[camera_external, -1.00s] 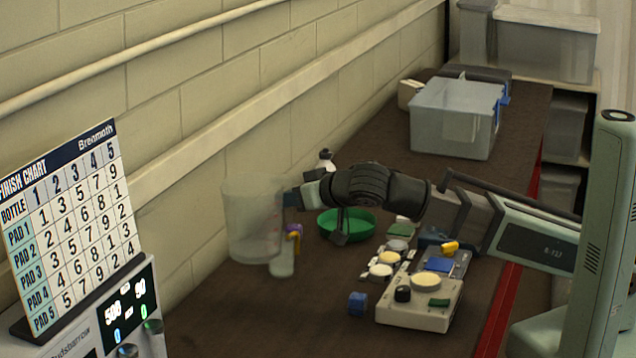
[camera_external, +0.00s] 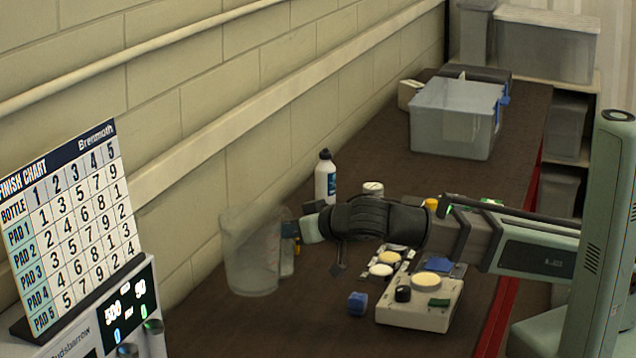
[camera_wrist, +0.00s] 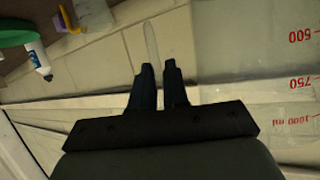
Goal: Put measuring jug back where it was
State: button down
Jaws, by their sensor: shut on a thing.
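The measuring jug (camera_external: 250,262) is clear, with red marks, and appears upright near the wall at the left of the bench. My gripper (camera_external: 291,230) is at its right side. In the wrist view the red-marked jug wall (camera_wrist: 245,70) fills the right, and my gripper's fingers (camera_wrist: 157,75) are shut on the jug's pale, narrow handle (camera_wrist: 151,42). I cannot tell whether the jug's base touches the bench (camera_external: 215,325).
A white bottle (camera_external: 325,180) stands behind my arm. A pale control box (camera_external: 418,305) and a blue cube (camera_external: 357,303) are at the front. A clear bin (camera_external: 452,125) is at the back. The finish chart (camera_external: 70,225) stands at the left. A green dish (camera_wrist: 15,33) shows in the wrist view.

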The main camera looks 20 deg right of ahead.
jog(key=shift+f, duration=4.9)
jog(key=c, duration=1.1)
grip_release()
jog(key=shift+f, duration=0.1)
jog(key=v, duration=1.2)
